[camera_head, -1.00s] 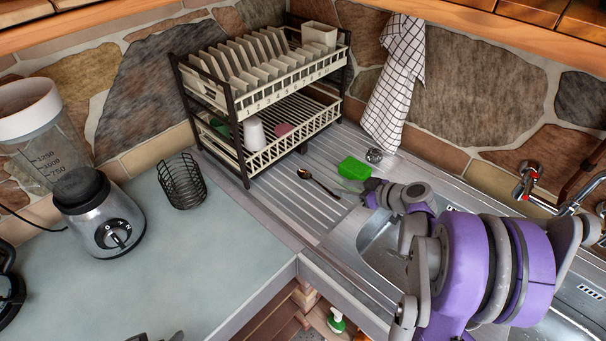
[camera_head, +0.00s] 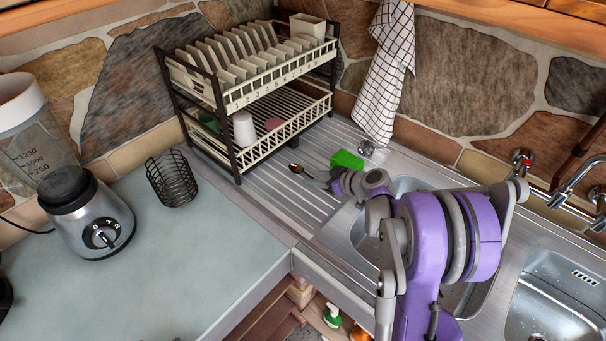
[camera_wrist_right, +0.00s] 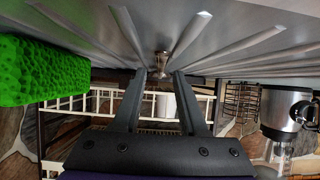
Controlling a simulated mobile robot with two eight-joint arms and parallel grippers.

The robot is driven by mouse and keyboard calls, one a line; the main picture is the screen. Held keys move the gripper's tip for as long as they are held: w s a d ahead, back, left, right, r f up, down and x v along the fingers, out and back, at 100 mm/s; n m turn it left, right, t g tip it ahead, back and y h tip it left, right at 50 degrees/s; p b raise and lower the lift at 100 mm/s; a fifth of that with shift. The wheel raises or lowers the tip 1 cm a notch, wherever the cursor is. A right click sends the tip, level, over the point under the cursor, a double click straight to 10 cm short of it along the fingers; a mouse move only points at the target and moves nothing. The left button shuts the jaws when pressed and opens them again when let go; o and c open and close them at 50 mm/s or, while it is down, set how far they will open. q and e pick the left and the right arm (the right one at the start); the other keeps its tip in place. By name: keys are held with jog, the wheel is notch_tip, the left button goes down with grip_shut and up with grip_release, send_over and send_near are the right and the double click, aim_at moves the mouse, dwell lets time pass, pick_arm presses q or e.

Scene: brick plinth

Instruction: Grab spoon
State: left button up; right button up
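The spoon (camera_head: 296,168) lies on the ribbed steel drainboard in front of the dish rack, its dark bowl towards the rack. Its handle runs right towards my right gripper (camera_head: 333,181), which partly hides the handle's end. In the right wrist view, the spoon (camera_wrist_right: 162,62) shows end-on, just past the gap between the fingertips. There my right gripper (camera_wrist_right: 160,75) is open, its two dark fingers apart with nothing clasped between them. My left gripper is not in view.
A green sponge (camera_head: 347,160) lies close beside my right gripper; it also shows large in the wrist view (camera_wrist_right: 42,68). The two-tier dish rack (camera_head: 238,152) stands behind. A sink basin (camera_head: 553,300) is at right. The left counter (camera_head: 150,285) has free room.

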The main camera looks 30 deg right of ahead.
grip_shut()
